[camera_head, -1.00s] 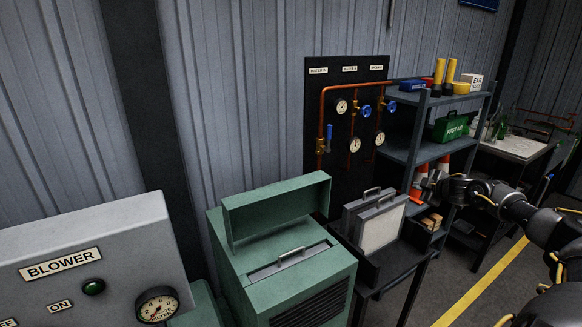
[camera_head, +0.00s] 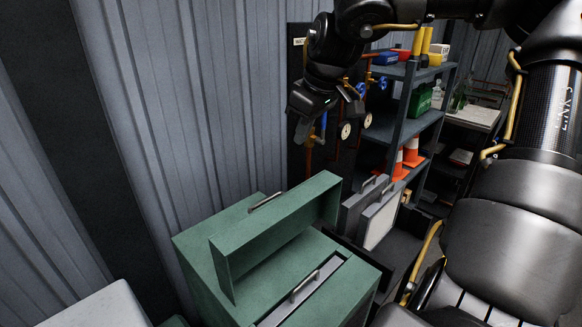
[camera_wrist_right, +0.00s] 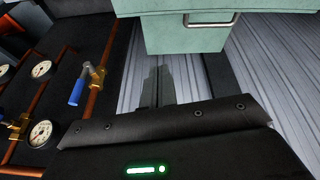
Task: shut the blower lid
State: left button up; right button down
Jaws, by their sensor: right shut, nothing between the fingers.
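The blower is a green box (camera_head: 205,262) at the lower middle of the head view. Its green lid (camera_head: 275,235) stands raised on top, with a metal handle (camera_head: 265,200) on its rear side. In front of the lid, a grey panel with a handle (camera_head: 303,285) sits in the blower's top. My right gripper (camera_head: 353,103) is shut and empty, above and beyond the lid, apart from it. In the right wrist view, the shut fingers (camera_wrist_right: 160,86) point toward the wall, and the lid (camera_wrist_right: 187,36) with its handle shows at the top. My left gripper is not in view.
Grey framed filters (camera_head: 378,218) stand just right of the blower. A shelf (camera_head: 412,125) with cones and boxes is behind them. Gauges and a blue-handled valve (camera_wrist_right: 78,90) are on the dark board near my gripper. A grey cabinet (camera_head: 95,308) is at the lower left.

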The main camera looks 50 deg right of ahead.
notch_tip(320, 180, down, 9)
jog(key=m+p, duration=0.2)
jog(key=p, duration=0.2)
jog(key=shift+s+a+f, duration=0.15)
jog(key=shift+s+a, duration=0.15)
jog(key=shift+a, duration=0.15)
dwell(0.3)
